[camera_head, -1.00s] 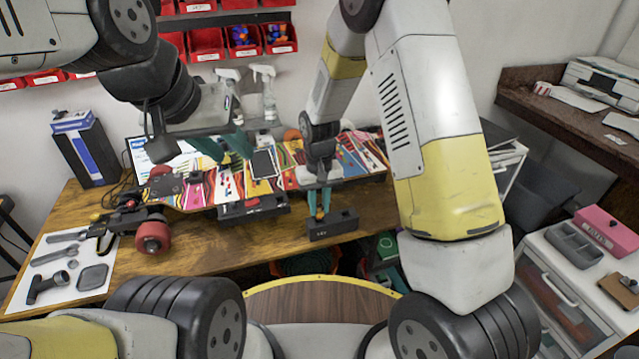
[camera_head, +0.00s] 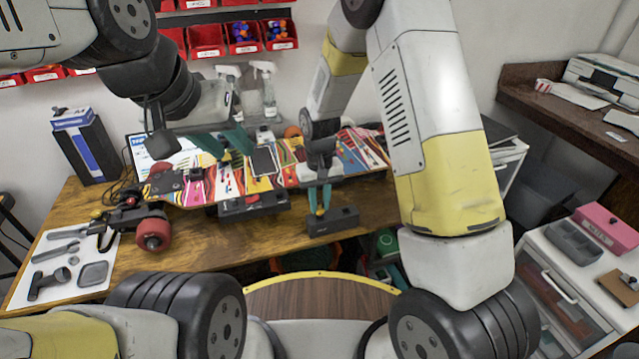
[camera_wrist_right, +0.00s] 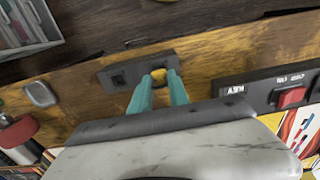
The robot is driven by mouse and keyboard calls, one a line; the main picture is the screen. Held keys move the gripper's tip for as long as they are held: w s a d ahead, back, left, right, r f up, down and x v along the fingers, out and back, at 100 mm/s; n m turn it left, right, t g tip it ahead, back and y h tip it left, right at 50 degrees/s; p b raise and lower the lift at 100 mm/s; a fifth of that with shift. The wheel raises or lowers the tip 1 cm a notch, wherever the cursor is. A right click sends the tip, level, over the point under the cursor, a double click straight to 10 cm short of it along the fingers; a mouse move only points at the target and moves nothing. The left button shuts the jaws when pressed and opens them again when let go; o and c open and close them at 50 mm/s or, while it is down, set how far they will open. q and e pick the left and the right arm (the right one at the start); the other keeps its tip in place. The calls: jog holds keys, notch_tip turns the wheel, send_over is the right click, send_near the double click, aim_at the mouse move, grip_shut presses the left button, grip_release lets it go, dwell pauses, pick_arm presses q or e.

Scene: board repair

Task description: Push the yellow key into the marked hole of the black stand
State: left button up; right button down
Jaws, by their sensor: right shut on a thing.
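The black stand (camera_head: 345,219) is a small block near the front edge of the wooden table; in the right wrist view its square hole (camera_wrist_right: 119,79) shows at the left end. My right gripper (camera_head: 321,203) points down at the stand, its teal fingers shut on the yellow key (camera_wrist_right: 158,75). The key is at the other end of the stand from the square hole. The fingers hide most of it, and I cannot tell how deep it sits. My left gripper (camera_head: 226,146) is open and empty above the skateboard.
The colourful skateboard (camera_head: 285,172) lies behind the stand. A black box with a red switch, labelled KEY (camera_wrist_right: 291,96), is mounted by it. A white mat with tools (camera_head: 62,268) lies at the left. Spray bottles (camera_head: 266,92) stand behind.

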jog(key=shift+f, duration=1)
dwell(1.7)
jog(key=c, duration=0.9)
grip_release()
jog(key=shift+r, duration=0.25)
jog(key=shift+r, duration=1.3)
jog(key=shift+r, duration=0.1)
jog(key=shift+r, duration=2.9)
